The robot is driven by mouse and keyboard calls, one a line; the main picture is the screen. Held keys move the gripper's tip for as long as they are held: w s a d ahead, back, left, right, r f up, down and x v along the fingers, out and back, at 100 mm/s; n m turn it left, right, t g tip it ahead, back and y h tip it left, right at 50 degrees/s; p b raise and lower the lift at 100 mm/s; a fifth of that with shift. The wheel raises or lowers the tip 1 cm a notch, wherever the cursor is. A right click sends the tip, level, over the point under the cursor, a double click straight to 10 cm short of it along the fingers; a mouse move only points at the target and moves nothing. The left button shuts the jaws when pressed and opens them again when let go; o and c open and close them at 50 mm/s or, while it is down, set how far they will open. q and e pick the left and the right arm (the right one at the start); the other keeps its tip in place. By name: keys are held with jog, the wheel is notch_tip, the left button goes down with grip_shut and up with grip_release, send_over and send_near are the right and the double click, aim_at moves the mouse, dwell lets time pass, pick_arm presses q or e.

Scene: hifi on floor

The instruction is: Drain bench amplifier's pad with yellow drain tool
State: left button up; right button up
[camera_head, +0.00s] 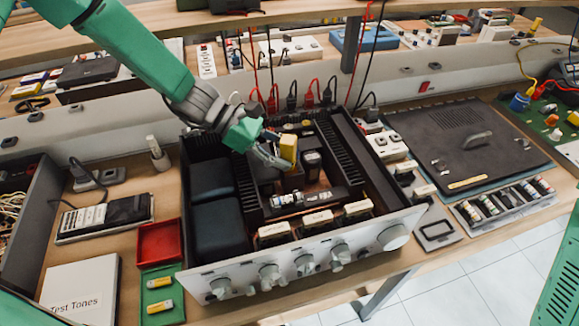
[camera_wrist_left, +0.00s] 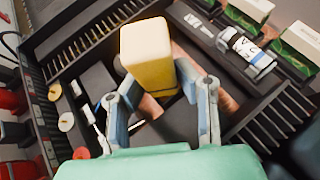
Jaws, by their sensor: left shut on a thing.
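The bench amplifier (camera_head: 300,262) stands open on the bench, its silver front panel with knobs facing me. My left gripper (camera_head: 278,150) is down inside its open chassis and is shut on the yellow drain tool (camera_head: 289,146). In the left wrist view the tool (camera_wrist_left: 147,55) is a yellow block with a pale top, between the fingers of the gripper (camera_wrist_left: 160,92). Its lower end is hidden. The pad cannot be made out under the tool and fingers. My right gripper is not in view.
Black heatsink fins (camera_head: 335,150) and dark boxes (camera_head: 218,228) crowd the chassis. Red and black cables rise behind it. A red tray (camera_head: 159,243) and green mat (camera_head: 162,300) lie to the left, a black lid (camera_head: 465,140) to the right.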

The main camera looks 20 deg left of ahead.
aim_at(284, 138)
pick_arm(q)
jog(key=shift+s+f, duration=0.1)
jog(key=shift+f, duration=0.05)
jog(key=shift+r+p, duration=0.85)
jog(key=shift+r, duration=0.05)
jog(key=shift+r+p, duration=2.65)
jog(key=shift+r, duration=0.6)
